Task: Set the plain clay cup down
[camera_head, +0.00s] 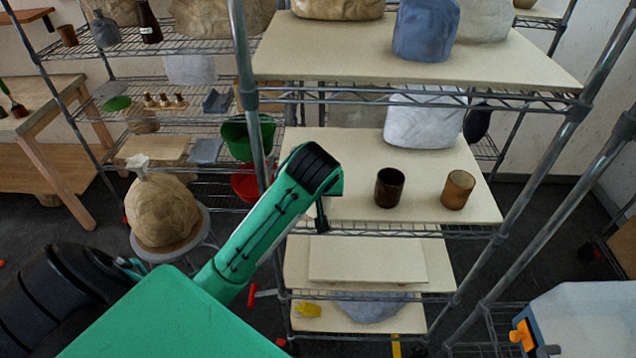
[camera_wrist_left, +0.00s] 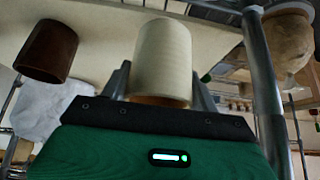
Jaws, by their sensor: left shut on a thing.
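The plain clay cup (camera_wrist_left: 163,55) is cream coloured and shows in the left wrist view. My left gripper (camera_wrist_left: 161,82) is shut on it, with one finger on each side. That view looks turned over, with the cup's rim at the bottom. In the head view the held cup is hidden behind my green left arm, whose wrist is at the left edge of the middle shelf board (camera_head: 350,150). I cannot tell whether the cup touches the board. My right gripper is not in view.
A dark brown cup (camera_head: 389,187) stands on the board to the right of my wrist, with an orange-brown cup (camera_head: 457,189) further right. A white wrapped lump (camera_head: 424,118) sits behind them. A steel post (camera_head: 247,90) and the upper shelf (camera_head: 420,55) are close.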

